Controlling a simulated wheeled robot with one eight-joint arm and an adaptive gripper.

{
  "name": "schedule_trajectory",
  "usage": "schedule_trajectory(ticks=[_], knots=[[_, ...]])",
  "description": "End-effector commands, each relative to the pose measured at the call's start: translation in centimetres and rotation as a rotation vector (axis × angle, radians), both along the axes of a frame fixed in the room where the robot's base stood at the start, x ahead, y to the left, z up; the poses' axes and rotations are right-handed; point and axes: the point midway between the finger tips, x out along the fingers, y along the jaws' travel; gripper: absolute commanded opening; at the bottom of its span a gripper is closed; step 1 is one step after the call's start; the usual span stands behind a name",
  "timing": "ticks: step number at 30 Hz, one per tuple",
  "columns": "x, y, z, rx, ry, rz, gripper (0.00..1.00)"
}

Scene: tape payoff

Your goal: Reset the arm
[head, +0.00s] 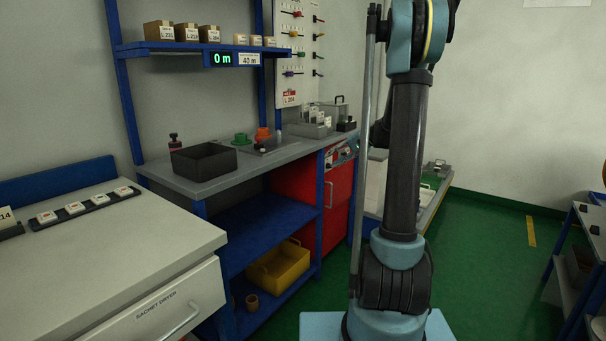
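My arm (405,160) stands upright right of centre in the head view, on its light blue base. Its upper links run up out of the top of the picture. My gripper does not show in this view, so I cannot see whether it holds anything.
A grey workbench (222,180) carries a black bin (203,161), under a blue shelf (190,46) with small boxes. A sachet dryer cabinet (110,250) stands front left. A yellow crate (279,268) sits on the bench's low shelf. Green floor (480,260) is clear right of my arm.

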Motion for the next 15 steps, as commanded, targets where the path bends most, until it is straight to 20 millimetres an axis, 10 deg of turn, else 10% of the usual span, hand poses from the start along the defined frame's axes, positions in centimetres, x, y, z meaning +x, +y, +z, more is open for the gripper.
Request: schedule_trajectory(ticks=[15], knots=[[-14.8, 1.8, 0.6, -0.268, 0.054, 0.077, 0.31]])
